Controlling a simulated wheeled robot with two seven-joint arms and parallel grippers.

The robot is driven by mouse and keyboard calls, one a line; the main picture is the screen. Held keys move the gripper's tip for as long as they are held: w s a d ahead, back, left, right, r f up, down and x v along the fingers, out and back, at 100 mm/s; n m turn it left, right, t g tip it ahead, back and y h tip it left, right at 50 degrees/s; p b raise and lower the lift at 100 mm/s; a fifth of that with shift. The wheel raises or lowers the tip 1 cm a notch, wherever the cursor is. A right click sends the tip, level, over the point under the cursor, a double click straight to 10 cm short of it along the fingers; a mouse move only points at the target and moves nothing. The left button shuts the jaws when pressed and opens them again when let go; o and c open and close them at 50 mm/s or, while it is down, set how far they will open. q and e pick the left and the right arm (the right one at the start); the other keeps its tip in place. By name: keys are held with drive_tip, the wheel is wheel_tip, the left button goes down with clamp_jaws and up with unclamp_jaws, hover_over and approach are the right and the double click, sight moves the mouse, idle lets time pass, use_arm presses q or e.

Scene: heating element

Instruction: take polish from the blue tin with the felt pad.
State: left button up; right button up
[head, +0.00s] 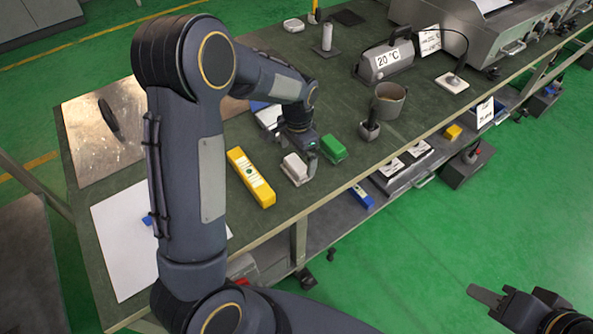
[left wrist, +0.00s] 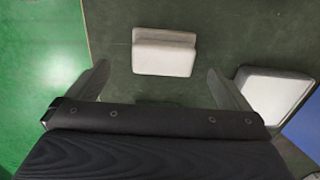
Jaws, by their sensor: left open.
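A small block with a pale top and grey lower part, which looks like the felt pad (head: 296,168), stands near the table's front edge. In the left wrist view the pad (left wrist: 165,55) lies ahead of my open left gripper (left wrist: 158,85), between the lines of its fingers and apart from them. In the head view my left gripper (head: 306,150) hangs low beside the pad. A white-topped shallow container (left wrist: 275,95) lies right of the fingers, with a blue patch (left wrist: 307,128) beside it; I cannot tell which is the tin. My right gripper (head: 505,298) is off the table; its opening is unclear.
A green block (head: 334,150) stands close right of the pad, and a yellow box (head: 250,178) lies to its left. A grey cup (head: 388,101) stands farther right. A white sheet (head: 122,250) and a metal plate (head: 100,135) lie left. My left arm hides part of the table.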

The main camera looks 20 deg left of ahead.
sight(296, 163)
use_arm(q)
drive_tip(key=f, duration=0.3)
drive_tip(key=f+b, duration=0.1)
drive_tip(key=f, duration=0.1)
drive_tip(key=shift+w+a+f, duration=0.1)
drive_tip(key=shift+a+f, duration=0.1)
drive_tip(key=shift+f, duration=0.2)
drive_tip(key=c, duration=1)
drive_tip(key=shift+c, duration=0.2)
drive_tip(key=shift+r, duration=0.15)
